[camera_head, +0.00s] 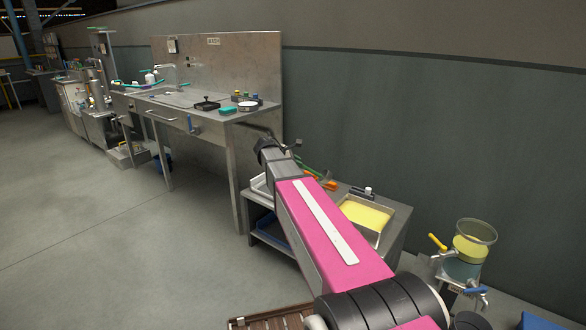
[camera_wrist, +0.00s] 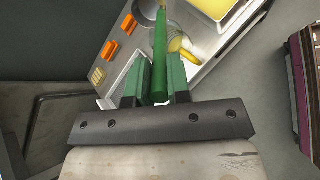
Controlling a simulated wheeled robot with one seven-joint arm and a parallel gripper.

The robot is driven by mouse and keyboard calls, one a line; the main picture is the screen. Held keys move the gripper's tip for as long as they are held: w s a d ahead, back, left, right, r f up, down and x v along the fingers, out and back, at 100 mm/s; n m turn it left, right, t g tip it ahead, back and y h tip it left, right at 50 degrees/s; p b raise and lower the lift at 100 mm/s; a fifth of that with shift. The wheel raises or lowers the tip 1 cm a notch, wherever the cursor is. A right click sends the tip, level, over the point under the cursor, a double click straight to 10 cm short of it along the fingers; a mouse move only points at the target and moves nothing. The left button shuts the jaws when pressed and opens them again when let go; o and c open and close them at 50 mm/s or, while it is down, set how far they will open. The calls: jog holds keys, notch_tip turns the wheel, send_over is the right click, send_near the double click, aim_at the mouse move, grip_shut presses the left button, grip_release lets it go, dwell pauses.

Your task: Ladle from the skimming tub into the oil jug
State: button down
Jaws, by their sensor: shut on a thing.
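My gripper (camera_wrist: 155,76) is shut on the green handle of the ladle (camera_wrist: 160,38), which runs up the wrist view between the two green fingers. The skimming tub (camera_head: 379,236) is a shallow metal tray of yellow liquid on the low bench, right of my arm. Its yellow corner also shows at the top of the wrist view (camera_wrist: 217,8). A clear round vessel with yellow in it (camera_wrist: 181,44), likely the oil jug, stands beside the handle in the wrist view. In the head view my arm seems to hide it.
Orange items (camera_wrist: 111,50) lie on the bench left of the handle. A glass vessel with yellow and teal layers (camera_head: 474,243) and coloured valve handles stands at the right. A steel sink table (camera_head: 228,116) stands behind my arm at left. The floor at left is clear.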

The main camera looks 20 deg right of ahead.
jog(key=s+d+r+m+y, duration=0.1)
jog(key=d+r+y, duration=0.3)
jog(key=d, duration=0.3)
jog(key=s+d+r+y, duration=0.1)
jog(key=d+r+y, duration=0.4)
jog(key=d, duration=0.3)
jog(key=shift+d+r+m+t+y, duration=0.25)
jog(key=shift+r+m+t+y, duration=0.05)
jog(key=shift+m, duration=0.1)
dwell(0.8)
dwell(0.5)
